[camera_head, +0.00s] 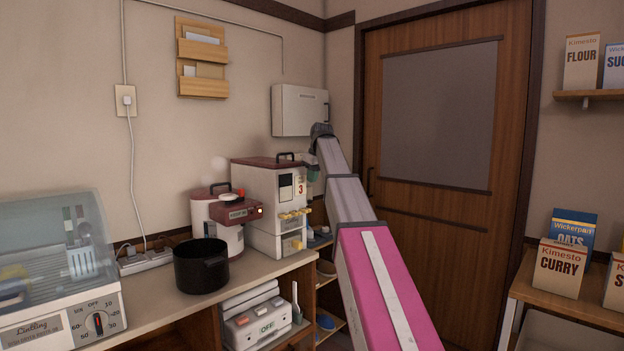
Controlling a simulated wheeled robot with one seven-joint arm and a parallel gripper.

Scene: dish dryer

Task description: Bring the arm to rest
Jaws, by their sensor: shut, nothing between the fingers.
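My arm, pink and white, reaches from the bottom right of the centre up and away toward the back corner. It bends at a dark grey joint in front of the white wall box. My gripper (313,172) hangs down from that joint, small and partly hidden beside the white and maroon machine. It is shut and holds nothing. I cannot tell whether it touches the machine. The dish dryer (62,322) stands on the counter at the far left, its clear lid down over utensils and dishes.
The white and maroon machine (270,205), a rice cooker (212,212) and a black pot (201,265) stand on the counter (160,305). A white wall box (298,110) hangs behind my arm. A brown door (440,130) is shut. The floor is mostly out of view.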

